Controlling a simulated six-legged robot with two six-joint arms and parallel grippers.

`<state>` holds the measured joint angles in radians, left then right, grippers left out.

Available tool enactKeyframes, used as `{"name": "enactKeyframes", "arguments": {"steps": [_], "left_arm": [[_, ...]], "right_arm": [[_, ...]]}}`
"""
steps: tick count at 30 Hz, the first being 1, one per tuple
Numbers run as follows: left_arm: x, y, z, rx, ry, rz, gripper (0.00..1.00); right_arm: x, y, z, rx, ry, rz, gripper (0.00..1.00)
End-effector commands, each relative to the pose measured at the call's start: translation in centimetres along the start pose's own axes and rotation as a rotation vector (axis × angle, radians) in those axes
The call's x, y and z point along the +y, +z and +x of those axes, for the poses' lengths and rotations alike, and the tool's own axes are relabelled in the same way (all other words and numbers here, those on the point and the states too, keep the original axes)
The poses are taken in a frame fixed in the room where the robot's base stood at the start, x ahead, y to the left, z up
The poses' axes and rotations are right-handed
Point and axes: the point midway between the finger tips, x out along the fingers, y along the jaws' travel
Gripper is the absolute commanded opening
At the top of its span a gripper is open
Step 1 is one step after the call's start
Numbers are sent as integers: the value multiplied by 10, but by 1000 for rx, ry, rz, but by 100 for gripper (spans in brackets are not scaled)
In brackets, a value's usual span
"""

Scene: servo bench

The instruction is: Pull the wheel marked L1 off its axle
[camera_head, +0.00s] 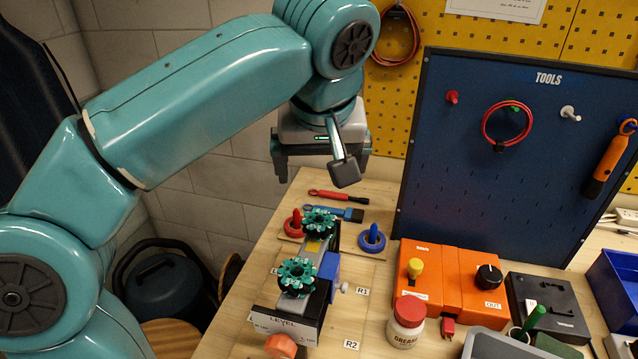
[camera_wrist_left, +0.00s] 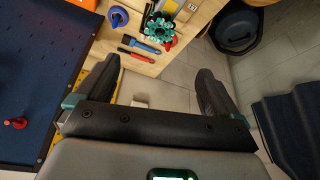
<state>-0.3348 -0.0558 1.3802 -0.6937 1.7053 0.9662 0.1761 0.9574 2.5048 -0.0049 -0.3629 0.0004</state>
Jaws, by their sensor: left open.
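Two teal toothed wheels, a farther one (camera_head: 319,220) and a nearer one (camera_head: 297,276), sit on top of a grey and black device on the wooden bench. I cannot read an L1 mark on any wheel; the device's left side is mostly hidden. Labels R1 (camera_head: 362,291) and R2 (camera_head: 351,344) lie on the bench to its right. My left gripper (camera_head: 322,168) is open and empty, above and beyond the toothed wheels. In the left wrist view its spread fingers (camera_wrist_left: 158,72) have nothing between them, and a teal toothed wheel (camera_wrist_left: 160,28) shows beyond. My right gripper is out of view.
A red screwdriver (camera_head: 338,196), blue-handled brush (camera_head: 336,212) and blue ring (camera_head: 371,239) lie behind the device. A grease jar (camera_head: 405,322) and orange box (camera_head: 456,276) stand to its right. A blue tool panel (camera_head: 510,170) rises behind.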

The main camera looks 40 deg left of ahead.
Motion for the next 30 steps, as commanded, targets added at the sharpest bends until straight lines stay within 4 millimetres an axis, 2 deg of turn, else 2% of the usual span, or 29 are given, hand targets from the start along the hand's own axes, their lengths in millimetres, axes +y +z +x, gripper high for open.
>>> {"name": "enactKeyframes", "arguments": {"steps": [12,18,24,30], "left_arm": [[-2,4,90,-3,-4,-2,96],[-2,3,128,-3,-2,-1,96],[-2,1,148,-1,-1,-1,96],[-1,0,152,0,1,-1,96]], "right_arm": [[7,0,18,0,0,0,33],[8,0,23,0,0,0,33],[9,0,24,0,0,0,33],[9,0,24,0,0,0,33]]}}
